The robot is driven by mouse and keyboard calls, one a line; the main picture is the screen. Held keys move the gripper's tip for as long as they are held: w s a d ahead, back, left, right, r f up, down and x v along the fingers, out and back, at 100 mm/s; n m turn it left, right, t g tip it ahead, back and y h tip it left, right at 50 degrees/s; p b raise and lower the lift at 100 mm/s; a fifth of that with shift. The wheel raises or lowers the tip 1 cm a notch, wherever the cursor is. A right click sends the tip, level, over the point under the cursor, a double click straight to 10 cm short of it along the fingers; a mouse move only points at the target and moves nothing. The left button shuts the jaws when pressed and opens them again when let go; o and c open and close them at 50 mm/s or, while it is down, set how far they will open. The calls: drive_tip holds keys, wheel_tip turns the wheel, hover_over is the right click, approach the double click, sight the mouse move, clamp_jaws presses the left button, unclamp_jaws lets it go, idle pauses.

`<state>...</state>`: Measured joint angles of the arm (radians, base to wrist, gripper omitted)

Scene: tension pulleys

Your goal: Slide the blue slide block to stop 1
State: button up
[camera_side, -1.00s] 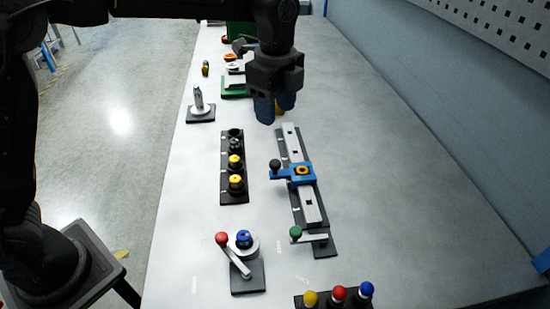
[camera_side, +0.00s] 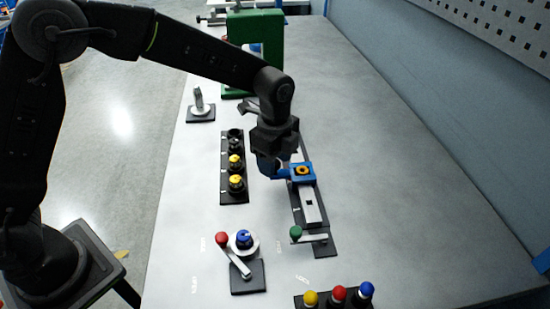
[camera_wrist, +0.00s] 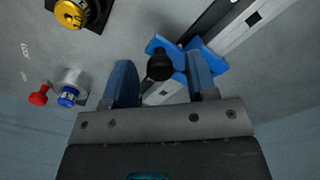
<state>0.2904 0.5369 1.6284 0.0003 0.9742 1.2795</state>
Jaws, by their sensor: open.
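The blue slide block (camera_side: 303,172) sits partway along the silver rail (camera_side: 311,205) on its dark base, with a yellow-orange ring on top. In the wrist view the blue slide block (camera_wrist: 206,52) lies behind and beside my right finger. Its black knob (camera_wrist: 160,67) shows between my two fingers. My gripper (camera_side: 270,172) is low at the block's left side, where it hides the knob in the side view. In the wrist view my gripper (camera_wrist: 160,82) is open, with a finger on either side of the knob. Whether a finger touches it I cannot tell.
A black strip with yellow-topped pegs (camera_side: 235,185) stands close left of my gripper. A green-knobbed lever (camera_side: 297,233) is at the rail's near end. A red-knobbed crank (camera_side: 223,239) and coloured buttons (camera_side: 339,293) stand nearer. The table's right side is clear.

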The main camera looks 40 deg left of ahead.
clamp_jaws()
idle(0.4)
drive_tip(key=s+d, duration=0.6)
drive_tip(key=shift+c, duration=1.4)
unclamp_jaws()
drive_tip(key=shift+s+d, duration=0.1)
drive_tip(key=shift+o, duration=1.4)
